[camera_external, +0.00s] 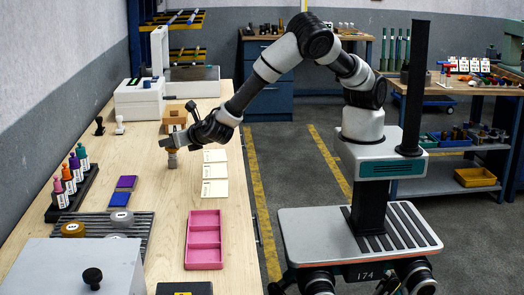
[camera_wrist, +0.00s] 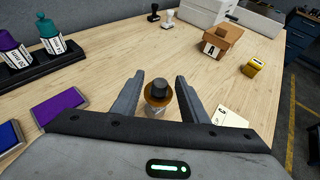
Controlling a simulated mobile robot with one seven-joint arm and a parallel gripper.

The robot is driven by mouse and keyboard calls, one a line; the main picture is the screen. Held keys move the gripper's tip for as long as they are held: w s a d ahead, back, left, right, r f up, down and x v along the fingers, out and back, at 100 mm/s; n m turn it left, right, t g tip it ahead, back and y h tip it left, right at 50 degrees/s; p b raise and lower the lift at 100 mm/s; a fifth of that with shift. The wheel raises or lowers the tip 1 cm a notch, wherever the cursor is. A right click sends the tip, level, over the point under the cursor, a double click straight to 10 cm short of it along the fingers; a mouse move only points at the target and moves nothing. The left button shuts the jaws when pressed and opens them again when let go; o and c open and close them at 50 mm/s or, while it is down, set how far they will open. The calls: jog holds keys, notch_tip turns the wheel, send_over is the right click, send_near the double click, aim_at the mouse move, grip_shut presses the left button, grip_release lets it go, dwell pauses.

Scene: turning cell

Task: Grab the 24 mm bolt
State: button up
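A small upright piece with a dark cylindrical top and a round brown collar (camera_wrist: 158,95) stands on the table between my fingers. In the external view it shows as a tan and grey piece (camera_external: 172,160) under my gripper (camera_external: 172,146). In the wrist view my gripper (camera_wrist: 160,80) is open, one finger on each side of the piece, with small gaps visible. The lower part of the piece is partly hidden.
A rack of labelled bottles (camera_external: 72,190) stands at left, purple and blue pads (camera_external: 123,190) beside it. A pink tray (camera_external: 204,240) lies in front.

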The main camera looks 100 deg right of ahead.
jog(key=x, duration=0.5)
jog(key=shift+f, duration=0.1)
jog(key=shift+s, duration=0.1)
grip_shut()
